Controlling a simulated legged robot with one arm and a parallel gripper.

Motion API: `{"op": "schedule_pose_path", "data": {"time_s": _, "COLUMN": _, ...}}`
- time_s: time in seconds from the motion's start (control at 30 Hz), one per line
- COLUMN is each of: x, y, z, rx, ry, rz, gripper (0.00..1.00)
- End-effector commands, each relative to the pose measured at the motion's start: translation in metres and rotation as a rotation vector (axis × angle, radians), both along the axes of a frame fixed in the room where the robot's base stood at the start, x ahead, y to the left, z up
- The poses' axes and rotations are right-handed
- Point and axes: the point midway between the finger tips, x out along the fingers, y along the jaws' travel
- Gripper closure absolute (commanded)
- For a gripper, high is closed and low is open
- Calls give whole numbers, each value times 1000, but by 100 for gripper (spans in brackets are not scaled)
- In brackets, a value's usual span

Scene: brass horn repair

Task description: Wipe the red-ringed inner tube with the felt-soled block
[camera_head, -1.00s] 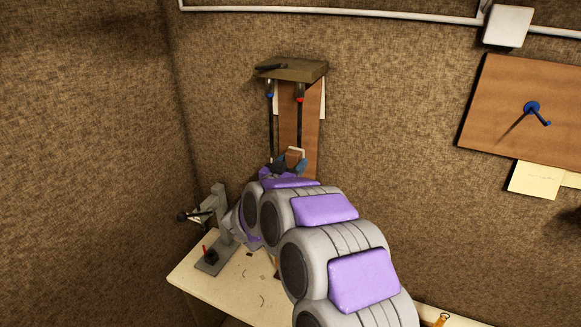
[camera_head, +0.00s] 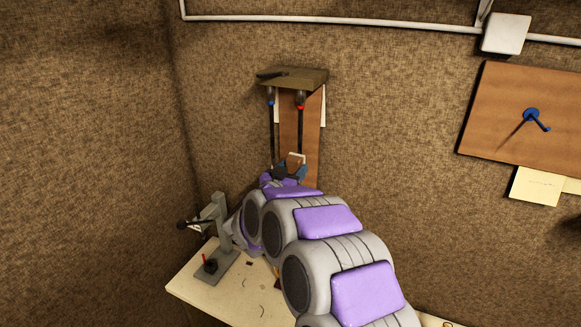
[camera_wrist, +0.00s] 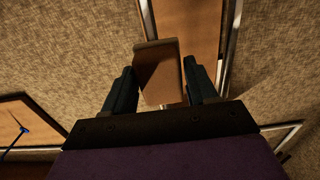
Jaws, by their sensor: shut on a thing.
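The red-ringed inner tube (camera_head: 300,122) hangs upright below a small wall shelf, in front of a brown board. Its red ring is near the top, and its lower end is hidden near my gripper. My gripper (camera_head: 288,171) is at the lower part of the tubes. In the wrist view my gripper (camera_wrist: 160,88) is shut on a brown block (camera_wrist: 158,73), held between its two dark fingers. The block's felt sole cannot be made out. Two shiny strips run past the block there; no ring shows on them. I cannot tell whether the block touches the tube.
A blue-ringed tube (camera_head: 271,130) hangs just left of the red-ringed one. The shelf (camera_head: 292,77) overhangs both and carries a dark object. A grey stand (camera_head: 217,235) is on the pale bench (camera_head: 240,287) below. A board with a blue peg (camera_head: 531,115) is at right.

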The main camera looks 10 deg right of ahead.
Motion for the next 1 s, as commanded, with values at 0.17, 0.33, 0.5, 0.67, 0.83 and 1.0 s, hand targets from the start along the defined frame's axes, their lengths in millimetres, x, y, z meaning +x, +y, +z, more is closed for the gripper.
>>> {"op": "schedule_pose_path", "data": {"time_s": 0.17, "x": 1, "y": -3, "z": -14, "rx": 2, "ry": 1, "rz": -2, "gripper": 67}}
{"op": "schedule_pose_path", "data": {"time_s": 0.33, "x": 2, "y": -4, "z": -14, "rx": 3, "ry": 0, "rz": -3, "gripper": 67}}
{"op": "schedule_pose_path", "data": {"time_s": 0.5, "x": 1, "y": -5, "z": -14, "rx": 4, "ry": 0, "rz": -3, "gripper": 67}}
{"op": "schedule_pose_path", "data": {"time_s": 0.67, "x": -5, "y": 0, "z": -13, "rx": 4, "ry": 0, "rz": -2, "gripper": 67}}
{"op": "schedule_pose_path", "data": {"time_s": 0.83, "x": -20, "y": 11, "z": -10, "rx": 3, "ry": -4, "rz": -1, "gripper": 67}}
{"op": "schedule_pose_path", "data": {"time_s": 1.0, "x": -32, "y": 24, "z": -11, "rx": 0, "ry": -2, "rz": 2, "gripper": 67}}
